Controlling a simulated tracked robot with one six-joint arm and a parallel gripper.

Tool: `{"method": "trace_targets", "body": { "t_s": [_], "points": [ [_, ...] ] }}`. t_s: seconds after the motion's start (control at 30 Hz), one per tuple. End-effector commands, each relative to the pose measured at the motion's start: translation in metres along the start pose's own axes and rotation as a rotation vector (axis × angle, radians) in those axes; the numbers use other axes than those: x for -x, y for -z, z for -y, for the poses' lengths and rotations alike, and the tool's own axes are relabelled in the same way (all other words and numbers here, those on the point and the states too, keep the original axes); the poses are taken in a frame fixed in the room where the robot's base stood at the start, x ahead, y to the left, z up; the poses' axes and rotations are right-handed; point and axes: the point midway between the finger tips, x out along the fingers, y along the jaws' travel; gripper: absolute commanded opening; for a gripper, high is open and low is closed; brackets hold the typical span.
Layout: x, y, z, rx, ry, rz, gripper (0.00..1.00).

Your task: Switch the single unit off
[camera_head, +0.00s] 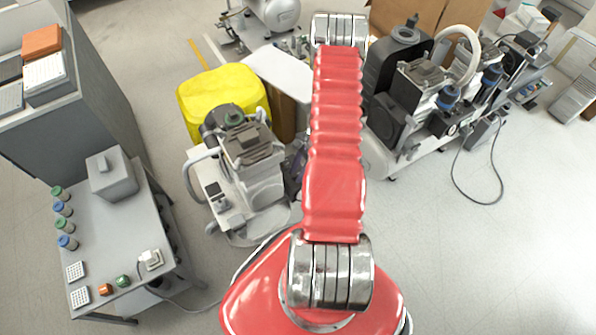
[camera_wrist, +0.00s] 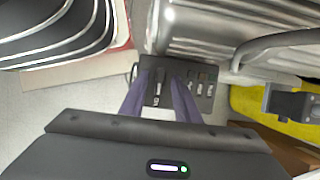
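A single compressor unit (camera_head: 245,165) stands on the floor left of my arm in the head view, with a dark motor head and a pale body. In the wrist view a dark switch box (camera_wrist: 206,76) sits against a shiny metal tank (camera_wrist: 205,28). It carries a lighter switch-like part between my fingers and several small pale parts to the right. My gripper (camera_wrist: 160,80) points at this box with its two purple fingers apart and nothing between them held. Whether the fingertips touch the box, and the switch position, cannot be told. My arm mostly hides the gripper in the head view.
A yellow-covered box (camera_head: 222,90) stands behind the unit. A grey table (camera_head: 135,225) with bottles and a grey box is at left. A larger compressor assembly (camera_head: 425,100) with a loose cable (camera_head: 475,200) is at right. Floor at lower right is clear.

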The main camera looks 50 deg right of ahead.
Motion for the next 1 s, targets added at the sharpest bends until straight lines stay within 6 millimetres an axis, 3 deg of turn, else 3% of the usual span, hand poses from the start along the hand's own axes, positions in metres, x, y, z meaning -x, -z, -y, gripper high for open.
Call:
{"method": "trace_targets", "body": {
  "t_s": [0.13,0.53,1.0],
  "points": [
    [0.0002,0.0000,0.0001,0.000,0.000,0.000,0.29],
    [0.0003,0.0000,0.0000,0.000,0.000,0.000,0.01],
    [0.0004,-0.0001,0.0008,0.018,-0.007,0.001,0.00]
  ]
}}
